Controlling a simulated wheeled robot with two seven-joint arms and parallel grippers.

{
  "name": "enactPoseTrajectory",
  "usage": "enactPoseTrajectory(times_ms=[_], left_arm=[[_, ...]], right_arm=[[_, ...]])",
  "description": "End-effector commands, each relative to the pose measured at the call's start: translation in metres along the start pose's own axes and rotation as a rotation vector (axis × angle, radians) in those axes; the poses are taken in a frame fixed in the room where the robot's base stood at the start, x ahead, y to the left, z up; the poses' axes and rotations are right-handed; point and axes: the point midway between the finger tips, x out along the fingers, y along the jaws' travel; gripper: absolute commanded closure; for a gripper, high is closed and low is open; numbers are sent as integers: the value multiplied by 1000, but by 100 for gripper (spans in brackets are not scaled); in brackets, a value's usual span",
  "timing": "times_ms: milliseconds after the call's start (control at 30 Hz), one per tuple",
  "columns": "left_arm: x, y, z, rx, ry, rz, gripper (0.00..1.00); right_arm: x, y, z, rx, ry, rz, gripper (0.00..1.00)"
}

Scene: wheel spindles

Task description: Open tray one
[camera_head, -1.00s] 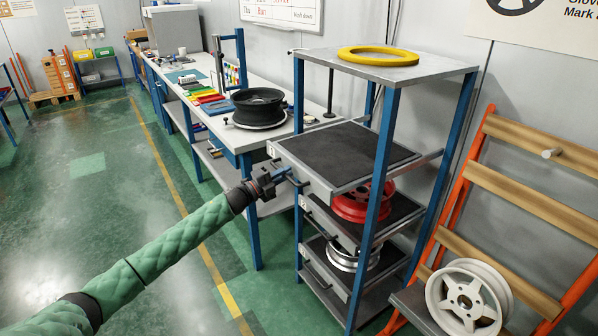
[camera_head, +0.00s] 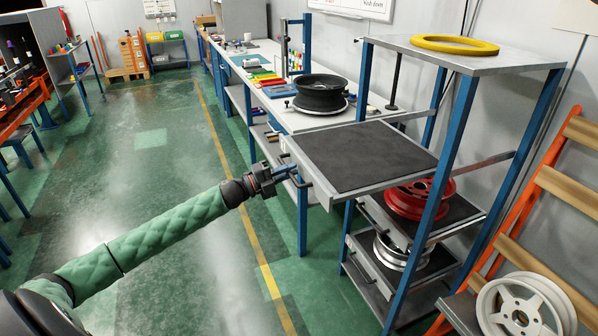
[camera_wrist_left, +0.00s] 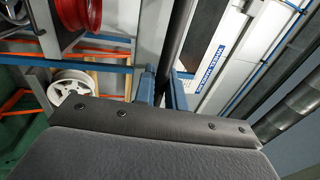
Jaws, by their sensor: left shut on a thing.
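Tray one, the top tray (camera_head: 370,155) of the blue-legged rack, has a dark mat and a pale metal rim. It is bare and slid well out of the rack towards the left. My left gripper (camera_head: 287,174) is at its front edge, shut on the tray's handle (camera_head: 301,180). In the left wrist view the gripper's blue fingers (camera_wrist_left: 163,92) sit at the dark handle bar (camera_wrist_left: 177,42), beside the pale tray front with a label (camera_wrist_left: 213,62). The fingertip contact is partly hidden. My right gripper is not in view.
Lower trays hold a red wheel (camera_head: 418,198) and a silver wheel (camera_head: 398,251). A yellow ring (camera_head: 455,45) lies on the rack top. A workbench with a black wheel (camera_head: 321,92) stands behind. A white wheel (camera_head: 523,310) is at the right. Green floor at left is clear.

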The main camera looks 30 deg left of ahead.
Motion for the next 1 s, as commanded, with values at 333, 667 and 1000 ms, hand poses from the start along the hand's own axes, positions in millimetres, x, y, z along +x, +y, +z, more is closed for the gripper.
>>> enactPoseTrajectory(times_ms=[333,667,1000], left_arm=[[-12,-1,0,-1,0,1,100],[-12,-1,0,-1,0,1,80],[-12,-2,0,0,0,0,70]], right_arm=[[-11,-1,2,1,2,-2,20],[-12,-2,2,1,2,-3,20],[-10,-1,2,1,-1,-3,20]])
